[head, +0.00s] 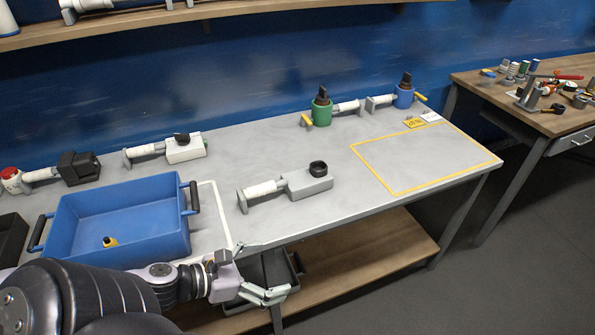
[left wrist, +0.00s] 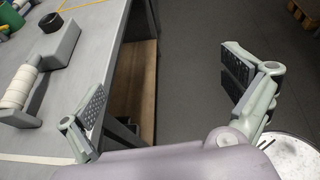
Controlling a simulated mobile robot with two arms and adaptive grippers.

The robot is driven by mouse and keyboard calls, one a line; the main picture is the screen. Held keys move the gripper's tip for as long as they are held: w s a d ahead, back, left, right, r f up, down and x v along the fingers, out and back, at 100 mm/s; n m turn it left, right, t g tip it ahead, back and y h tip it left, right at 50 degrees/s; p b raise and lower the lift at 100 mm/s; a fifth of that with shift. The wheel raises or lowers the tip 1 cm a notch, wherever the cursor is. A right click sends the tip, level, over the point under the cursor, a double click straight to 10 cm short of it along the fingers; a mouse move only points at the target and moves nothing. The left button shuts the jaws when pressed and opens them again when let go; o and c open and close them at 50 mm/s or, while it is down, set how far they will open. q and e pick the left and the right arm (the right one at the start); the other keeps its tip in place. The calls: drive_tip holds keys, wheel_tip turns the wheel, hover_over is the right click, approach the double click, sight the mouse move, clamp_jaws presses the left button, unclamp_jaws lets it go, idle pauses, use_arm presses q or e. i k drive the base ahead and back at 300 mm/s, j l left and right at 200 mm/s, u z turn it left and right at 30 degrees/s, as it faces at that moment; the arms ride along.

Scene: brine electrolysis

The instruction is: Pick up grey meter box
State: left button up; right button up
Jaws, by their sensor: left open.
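The grey meter box (head: 307,184) lies on the grey table near its middle, with a black round knob on top and a white ribbed cylinder with an end plate (head: 262,190) reaching out to its left. In the left wrist view the grey meter box (left wrist: 62,47) shows at the upper left, outside the fingers. My left gripper (head: 266,270) is open and empty at the table's front edge, nearer to me than the box and apart from it. In the left wrist view its spread fingers (left wrist: 165,85) have the table edge and floor between them. My right gripper is not in view.
A blue tray (head: 120,250) with a small yellow item stands left of the box. A white device (head: 185,150), a green one (head: 321,112) and a blue one (head: 404,98) stand along the back. A yellow-outlined area (head: 425,158) at right is clear. A lower shelf (head: 370,250) lies below.

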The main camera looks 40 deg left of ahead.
sight(301, 183)
drive_tip(key=i+j, duration=0.4)
drive_tip(key=j, duration=0.15)
drive_tip(key=i+j, duration=0.45)
drive_tip(key=j, duration=0.1)
